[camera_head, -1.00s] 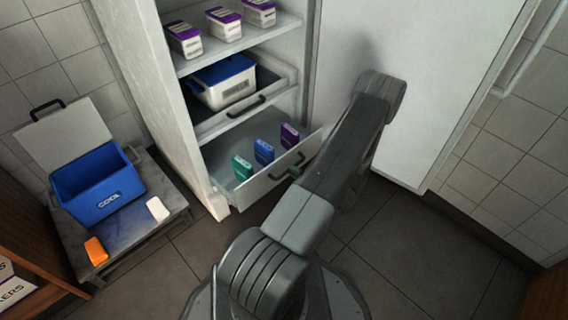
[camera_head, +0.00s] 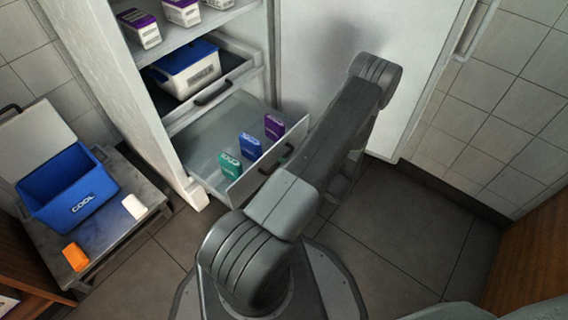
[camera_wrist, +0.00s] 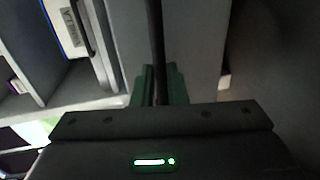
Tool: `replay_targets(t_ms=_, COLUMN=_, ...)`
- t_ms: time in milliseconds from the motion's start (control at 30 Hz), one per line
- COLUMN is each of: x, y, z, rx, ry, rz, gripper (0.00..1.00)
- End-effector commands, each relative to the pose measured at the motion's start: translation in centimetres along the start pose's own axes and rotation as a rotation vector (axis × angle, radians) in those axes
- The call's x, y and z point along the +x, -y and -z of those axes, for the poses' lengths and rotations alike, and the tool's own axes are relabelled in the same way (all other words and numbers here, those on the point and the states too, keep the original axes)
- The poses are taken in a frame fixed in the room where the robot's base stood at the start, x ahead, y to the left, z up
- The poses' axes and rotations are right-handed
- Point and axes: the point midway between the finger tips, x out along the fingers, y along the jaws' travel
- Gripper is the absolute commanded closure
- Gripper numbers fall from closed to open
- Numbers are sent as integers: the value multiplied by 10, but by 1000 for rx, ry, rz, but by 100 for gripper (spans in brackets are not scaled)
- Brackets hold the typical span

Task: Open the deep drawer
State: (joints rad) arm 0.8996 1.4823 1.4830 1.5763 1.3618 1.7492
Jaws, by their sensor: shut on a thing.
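The deep drawer (camera_head: 240,190) is the bottom one in the white cabinet and stands pulled out. Its dark handle (camera_head: 277,159) is on the front panel, partly hidden by my arm. Inside, a teal pack (camera_head: 230,165), a blue pack (camera_head: 250,146) and a purple pack (camera_head: 274,127) stand near the front. In the wrist view, the green fingers of my gripper (camera_wrist: 161,84) are shut on the dark handle bar (camera_wrist: 157,35). My arm hides the gripper in the head view.
A shallower drawer (camera_head: 235,76) with a blue-lidded white tub (camera_head: 188,68) is above. The open cabinet door (camera_head: 385,70) stands at right. A blue cooler (camera_head: 70,185) sits on a low table (camera_head: 110,233) at left, near an orange pack (camera_head: 76,257) and a white one (camera_head: 134,206).

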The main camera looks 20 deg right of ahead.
Motion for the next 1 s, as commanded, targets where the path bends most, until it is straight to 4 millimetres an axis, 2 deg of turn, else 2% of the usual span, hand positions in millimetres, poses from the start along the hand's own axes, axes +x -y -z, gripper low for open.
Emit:
replay_targets(t_ms=67, x=0, y=0, z=0, rx=0, ry=0, rz=1, gripper=100)
replay_targets(t_ms=100, x=0, y=0, z=0, rx=0, ry=1, rz=1, gripper=86)
replay_targets(t_ms=200, x=0, y=0, z=0, rx=0, ry=1, rz=1, gripper=66)
replay_targets(t_ms=500, x=-1, y=0, z=0, rx=0, ry=1, rz=0, gripper=66)
replay_targets(t_ms=633, x=-10, y=-1, z=-1, rx=0, ry=4, rz=0, gripper=66)
replay_targets(t_ms=767, x=-31, y=-2, z=-1, rx=1, ry=6, rz=1, gripper=66)
replay_targets(t_ms=1000, x=-84, y=-3, z=-1, rx=1, ry=6, rz=0, gripper=66)
